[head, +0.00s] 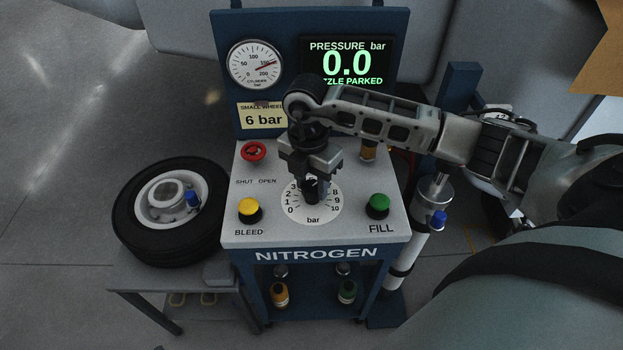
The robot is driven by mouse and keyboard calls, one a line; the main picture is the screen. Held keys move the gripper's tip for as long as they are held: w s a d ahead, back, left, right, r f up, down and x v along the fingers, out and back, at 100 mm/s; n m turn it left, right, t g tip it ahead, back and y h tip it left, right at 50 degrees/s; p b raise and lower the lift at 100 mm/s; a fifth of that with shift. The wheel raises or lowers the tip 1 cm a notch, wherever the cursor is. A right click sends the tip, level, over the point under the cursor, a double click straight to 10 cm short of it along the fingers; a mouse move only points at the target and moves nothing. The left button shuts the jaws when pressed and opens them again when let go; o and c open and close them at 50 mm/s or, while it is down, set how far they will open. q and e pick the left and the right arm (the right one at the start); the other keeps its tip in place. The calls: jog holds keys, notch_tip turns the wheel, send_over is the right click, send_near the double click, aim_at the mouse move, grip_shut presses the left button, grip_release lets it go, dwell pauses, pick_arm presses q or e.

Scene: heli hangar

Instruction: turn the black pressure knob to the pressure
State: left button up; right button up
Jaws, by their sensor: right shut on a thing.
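The black pressure knob (312,190) sits at the centre of a white dial (312,212) marked in bar, on the grey panel top of the nitrogen cart (262,228). My right gripper (311,180) points down over the dial and is shut on the knob. The gripper hides the upper part of the dial, and I cannot tell where the knob points. The display (347,62) reads pressure 0.0 bar, with a partly covered line ending in "ZZLE PARKED". A yellowish card (263,117) reads "SMALL WHEEL" and 6 bar. My left gripper is not in view.
A yellow bleed button (249,209), a green fill button (378,205) and a red shut/open knob (253,152) surround the dial. A cylinder gauge (255,64) is at upper left. A wheel (135,232) lies on a low stand at left. A blue-capped post (432,196) stands at right.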

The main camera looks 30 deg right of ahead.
aim_at(309, 184)
jog(key=shift+w+r, duration=0.1)
dwell(0.3)
jog(key=o, duration=1)
jog(key=r, duration=1.6)
jog(key=shift+w+a+p, duration=0.1)
jog(key=shift+w+p, duration=0.2)
jog(key=shift+p, duration=0.05)
jog(key=shift+f, duration=0.1)
